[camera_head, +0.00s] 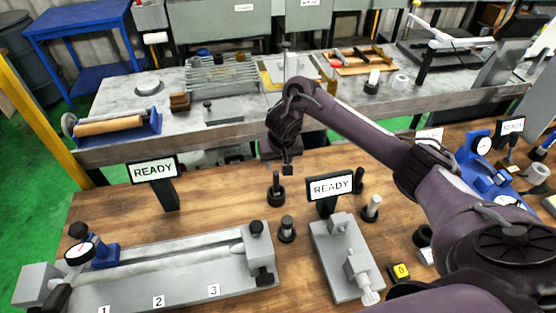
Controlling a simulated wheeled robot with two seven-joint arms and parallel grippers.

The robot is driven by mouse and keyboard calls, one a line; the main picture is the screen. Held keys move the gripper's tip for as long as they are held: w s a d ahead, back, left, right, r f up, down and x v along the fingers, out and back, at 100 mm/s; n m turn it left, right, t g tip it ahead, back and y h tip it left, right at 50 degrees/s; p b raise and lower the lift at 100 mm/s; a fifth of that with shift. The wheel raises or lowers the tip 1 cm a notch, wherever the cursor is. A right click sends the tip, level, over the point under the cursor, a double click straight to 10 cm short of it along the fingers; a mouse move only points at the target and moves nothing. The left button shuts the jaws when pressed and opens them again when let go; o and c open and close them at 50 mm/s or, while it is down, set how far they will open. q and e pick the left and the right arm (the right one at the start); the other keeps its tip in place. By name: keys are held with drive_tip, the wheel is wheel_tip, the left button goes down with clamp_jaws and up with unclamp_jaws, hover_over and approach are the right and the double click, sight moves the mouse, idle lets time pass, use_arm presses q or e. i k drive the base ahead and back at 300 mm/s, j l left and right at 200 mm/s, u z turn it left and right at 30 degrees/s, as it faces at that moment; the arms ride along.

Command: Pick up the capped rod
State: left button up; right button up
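Several short upright rods stand on the wooden table, and I cannot tell for sure which is the capped rod. A dark rod (276,187) in a round black base stands just below my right gripper. A rod with a grey top (287,228) stands nearer, and a pale-topped rod (372,207) stands right of the READY sign. My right gripper (287,170) points down, above and slightly right of the dark rod, seemingly apart from it. Its fingers are small and dark, so their opening is unclear. My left gripper is out of view.
A long grey fixture with a dial gauge (200,262) lies at the front left. READY signs (154,169) (330,187) stand behind the fixtures. A grey bench (180,115) with tools lies beyond. Bare wood lies left of the rods.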

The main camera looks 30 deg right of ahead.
sight(287, 221)
drive_tip(key=k, duration=1.5)
